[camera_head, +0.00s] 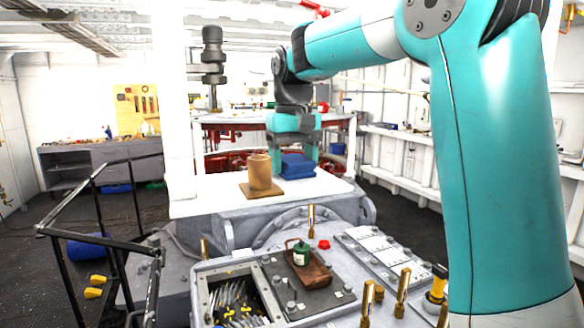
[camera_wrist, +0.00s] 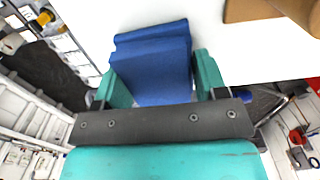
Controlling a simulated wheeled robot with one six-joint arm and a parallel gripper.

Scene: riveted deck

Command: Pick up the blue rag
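The blue rag (camera_head: 298,166) is a folded stack on the white table near its far right edge. In the wrist view the rag (camera_wrist: 155,65) fills most of the space between the fingers. My gripper (camera_head: 292,148) is over the rag, pointing down, with one teal finger on either side of it. In the wrist view my gripper (camera_wrist: 160,80) is open with its fingers wide apart. They are very close to the rag's sides; contact is not clear. The rag's near end is hidden by the gripper body.
A tan cylindrical container (camera_head: 260,172) on a brown square board (camera_head: 262,190) stands left of the rag. The white tabletop (camera_head: 210,194) is clear farther left. A dark metal railing (camera_head: 98,210) stands at the left. A machine panel with a green-topped jar (camera_head: 301,253) is in front.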

